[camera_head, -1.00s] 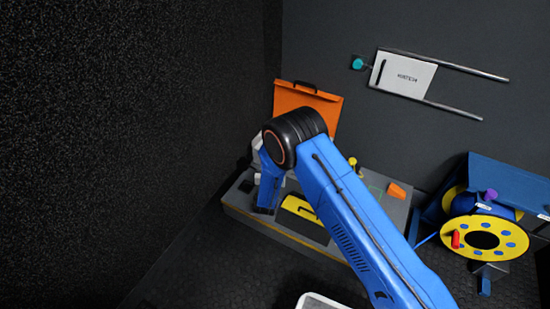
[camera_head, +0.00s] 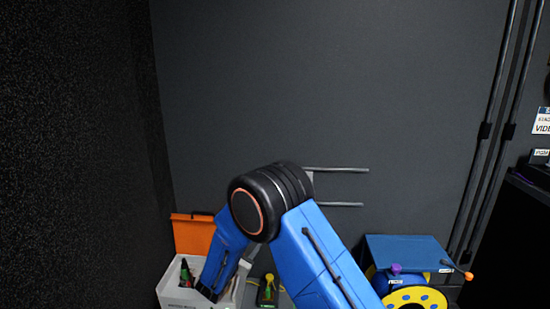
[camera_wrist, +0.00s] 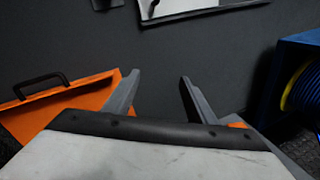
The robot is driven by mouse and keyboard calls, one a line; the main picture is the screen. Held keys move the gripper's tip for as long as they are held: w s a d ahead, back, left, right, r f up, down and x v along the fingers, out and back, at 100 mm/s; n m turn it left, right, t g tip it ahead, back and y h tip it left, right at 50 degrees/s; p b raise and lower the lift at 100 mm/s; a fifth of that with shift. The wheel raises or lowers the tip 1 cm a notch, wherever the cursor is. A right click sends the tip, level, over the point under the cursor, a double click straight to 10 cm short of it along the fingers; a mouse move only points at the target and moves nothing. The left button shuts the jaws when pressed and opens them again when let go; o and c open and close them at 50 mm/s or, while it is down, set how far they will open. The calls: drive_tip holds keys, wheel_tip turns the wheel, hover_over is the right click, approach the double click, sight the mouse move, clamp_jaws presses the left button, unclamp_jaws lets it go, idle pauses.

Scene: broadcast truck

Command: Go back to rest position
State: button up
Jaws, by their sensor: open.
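My blue arm bends at a black elbow in the head view, with its forearm reaching down to the lower left. My gripper shows in the wrist view (camera_wrist: 158,100). Its two grey fingers stand apart with nothing between them, and the dark wall lies beyond them. In the head view the gripper itself is hidden behind my arm.
An orange case lid (camera_head: 193,234) stands at the lower left, behind a white bin (camera_head: 172,290) with things in it. A blue cable reel unit with a yellow disc (camera_head: 415,295) stands at the lower right. Metal rails (camera_head: 340,170) stick out on the dark wall. The upper middle is clear.

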drive_tip(key=s+d+r+m+g+h, duration=0.2)
drive_tip(key=d+r+m, duration=0.25)
drive_tip(key=d, duration=0.45)
drive_tip(key=s+d+r+m+g+h, duration=0.25)
drive_tip(key=d+r, duration=0.35)
drive_tip(key=d, duration=0.3)
drive_tip(key=s+d+r+m+g+y, duration=0.1)
drive_tip(key=s+d+r+m+g, duration=0.35)
drive_tip(key=s+d, duration=0.55)
drive_tip(key=s+d+r+m+g+y, duration=0.1)
drive_tip(key=s+d+r+m+g, duration=0.25)
drive_tip(key=s+d+m, duration=0.55)
drive_tip(key=s+d+r+m+t+y, duration=0.1)
drive_tip(key=s+m+y, duration=0.6)
drive_tip(key=s, duration=1.8)
drive_tip(key=shift+d+r+t+y, duration=0.35)
drive_tip(key=shift+d+r+y, duration=0.3)
drive_tip(key=shift+y, duration=0.1)
drive_tip(key=shift+m, duration=0.25)
